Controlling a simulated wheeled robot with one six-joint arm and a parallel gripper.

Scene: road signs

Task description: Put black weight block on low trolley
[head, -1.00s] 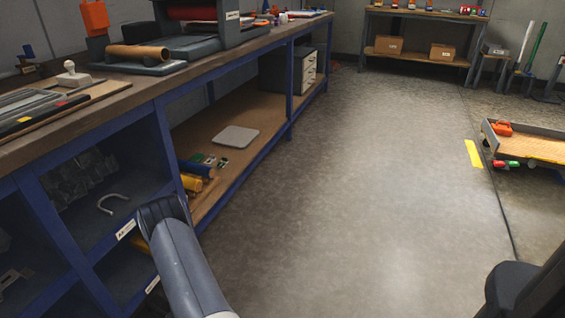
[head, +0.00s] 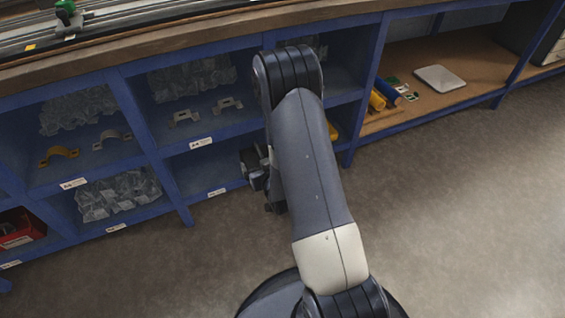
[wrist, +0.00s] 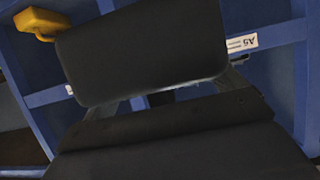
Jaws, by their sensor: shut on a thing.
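My gripper (wrist: 185,95) shows in the wrist view, shut on the black weight block (wrist: 140,55), a dark slab with rounded corners that fills the upper middle of that view. In the head view the gripper (head: 258,172) is a small dark shape in front of the blue shelves, partly hidden behind my arm. The block cannot be made out clearly there. The low trolley is in neither view now.
The blue shelving (head: 180,187) under the workbench (head: 165,40) stands close before my arm, with clear bags and metal brackets in its bays. A yellow thing (wrist: 45,20) is near the block in the wrist view. Bare floor (head: 450,210) lies at the right.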

